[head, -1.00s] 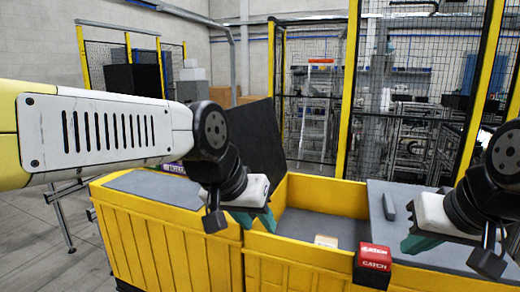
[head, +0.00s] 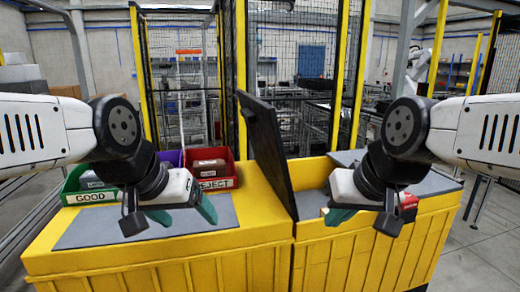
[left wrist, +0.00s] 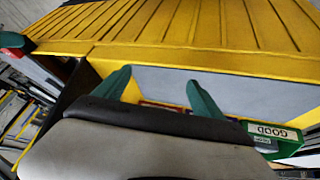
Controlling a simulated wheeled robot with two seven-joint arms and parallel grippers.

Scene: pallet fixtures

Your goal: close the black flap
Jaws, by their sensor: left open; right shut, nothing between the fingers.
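The black flap (head: 266,150) stands open in the middle of the head view, upright with a slight tilt and seen nearly edge-on. It rises from the yellow fixture (head: 185,262) beside the open bin; part of it also shows as a dark panel in the left wrist view (left wrist: 77,88). My left gripper (head: 183,215) is open and empty over the grey top, left of the flap and apart from it. Its teal fingers show in the left wrist view (left wrist: 160,95). My right gripper (head: 341,216) is shut and empty, right of the flap. The red catch block (head: 409,201) is partly hidden behind it.
A green GOOD bin (head: 92,197), a red REJECT bin (head: 216,184) and a purple bin stand along the fixture's back left edge. A small tan block (head: 324,211) shows beside my right gripper. Yellow posts and mesh fencing stand behind.

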